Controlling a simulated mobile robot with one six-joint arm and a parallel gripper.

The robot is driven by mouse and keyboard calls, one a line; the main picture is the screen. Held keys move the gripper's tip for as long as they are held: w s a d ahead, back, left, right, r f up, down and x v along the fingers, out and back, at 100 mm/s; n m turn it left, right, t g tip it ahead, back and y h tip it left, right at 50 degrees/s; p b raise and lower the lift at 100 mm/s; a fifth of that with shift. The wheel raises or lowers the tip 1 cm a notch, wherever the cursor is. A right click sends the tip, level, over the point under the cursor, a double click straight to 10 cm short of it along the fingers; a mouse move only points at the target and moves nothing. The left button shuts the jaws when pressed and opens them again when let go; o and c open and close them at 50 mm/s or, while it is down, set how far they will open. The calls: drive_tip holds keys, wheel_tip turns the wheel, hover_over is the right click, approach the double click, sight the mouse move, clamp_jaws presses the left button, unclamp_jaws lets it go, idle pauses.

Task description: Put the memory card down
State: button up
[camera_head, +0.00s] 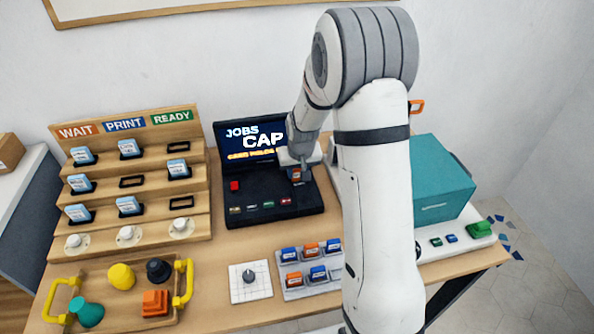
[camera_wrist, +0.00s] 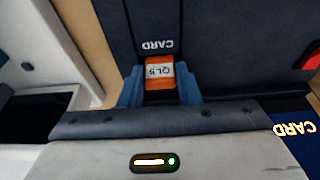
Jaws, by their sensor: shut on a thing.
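My gripper (camera_wrist: 160,90) is shut on an orange memory card (camera_wrist: 158,72) with a white label, gripped between two blue fingertips. The card sits over the dark console (camera_wrist: 225,45), right by the printed word CARD; I cannot tell whether it is in a slot or just above one. In the head view my gripper (camera_head: 297,168) is at the right part of the console (camera_head: 265,195), below its lit screen (camera_head: 255,140), and the card (camera_head: 295,175) shows small and partly hidden.
A grey tray (camera_head: 283,296) with several blue and orange cards stands in front of the console. A wooden rack (camera_head: 105,160) with light-blue cards stands left. A wooden tray (camera_head: 195,318) with coloured pieces is front left. A teal box (camera_head: 435,180) stands right, partly behind my arm.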

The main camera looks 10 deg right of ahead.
drive_tip(key=shift+f, duration=0.15)
drive_tip(key=o, duration=0.9)
drive_tip(key=shift+o, duration=0.2)
